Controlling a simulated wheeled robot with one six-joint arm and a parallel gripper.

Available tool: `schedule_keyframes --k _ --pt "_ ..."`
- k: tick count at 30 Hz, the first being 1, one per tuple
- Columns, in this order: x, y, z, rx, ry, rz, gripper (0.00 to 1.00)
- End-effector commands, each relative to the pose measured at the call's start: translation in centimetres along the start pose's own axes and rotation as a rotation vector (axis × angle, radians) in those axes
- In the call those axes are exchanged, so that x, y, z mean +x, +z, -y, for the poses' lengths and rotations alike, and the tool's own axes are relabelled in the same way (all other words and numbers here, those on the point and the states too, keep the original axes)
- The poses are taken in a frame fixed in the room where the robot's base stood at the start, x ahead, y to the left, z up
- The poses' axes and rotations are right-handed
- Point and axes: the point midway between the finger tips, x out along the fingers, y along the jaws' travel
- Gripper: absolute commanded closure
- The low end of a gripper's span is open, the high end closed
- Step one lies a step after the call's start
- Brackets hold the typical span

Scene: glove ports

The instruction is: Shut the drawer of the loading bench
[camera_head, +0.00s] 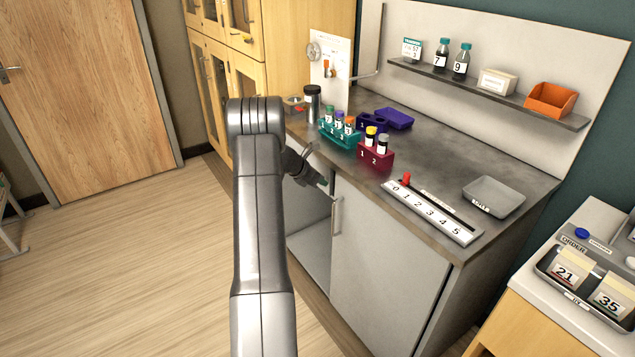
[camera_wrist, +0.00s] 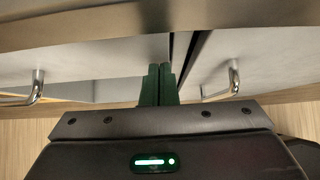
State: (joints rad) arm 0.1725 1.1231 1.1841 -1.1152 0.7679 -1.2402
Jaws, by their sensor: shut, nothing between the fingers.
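The loading bench has a dark grey top (camera_head: 440,150) and a pale grey front panel (camera_head: 380,285) with an upright metal handle (camera_head: 336,215). Left of that panel is an open dark space (camera_head: 312,222) under the top. My arm hides part of the bench's left front, and I cannot make out which part is the drawer. My gripper (camera_head: 323,183) is at the bench's front edge, shut and empty. In the wrist view its green fingers (camera_wrist: 160,84) are together, before a dark gap between two pale panels, with a left handle (camera_wrist: 38,86) and a right handle (camera_wrist: 222,90).
On the bench top stand a teal rack (camera_head: 340,135) and a red rack (camera_head: 375,157) with vials, a numbered strip (camera_head: 430,213) and a grey tray (camera_head: 494,196). A side table (camera_head: 545,318) stands at right.

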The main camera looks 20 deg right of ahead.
Motion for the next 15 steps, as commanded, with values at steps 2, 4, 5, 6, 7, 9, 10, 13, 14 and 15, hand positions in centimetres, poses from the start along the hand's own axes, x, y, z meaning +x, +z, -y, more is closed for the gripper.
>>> schedule_keyframes --k 2,4,5,6,7,9,10,13,14,15 --pt "0.1 0.5 0.0 0.005 0.003 0.006 1.00" --pt "0.1 0.6 -0.1 0.005 0.004 0.007 1.00" --pt "0.1 0.6 -0.1 0.005 0.004 0.007 1.00" --pt "0.1 0.6 -0.1 0.006 0.004 0.007 1.00" --pt "0.0 0.7 -0.1 0.006 0.004 0.008 1.00" --pt "-0.1 0.6 -0.1 0.006 0.005 0.008 1.00" --pt "-0.2 0.5 -0.1 0.006 0.005 0.009 1.00" --pt "-0.8 -0.2 -0.3 0.005 0.006 0.009 1.00" --pt "-1.0 -0.5 -0.4 0.005 0.006 0.008 1.00" --pt "-1.4 -1.0 -0.5 0.004 0.005 0.007 1.00"
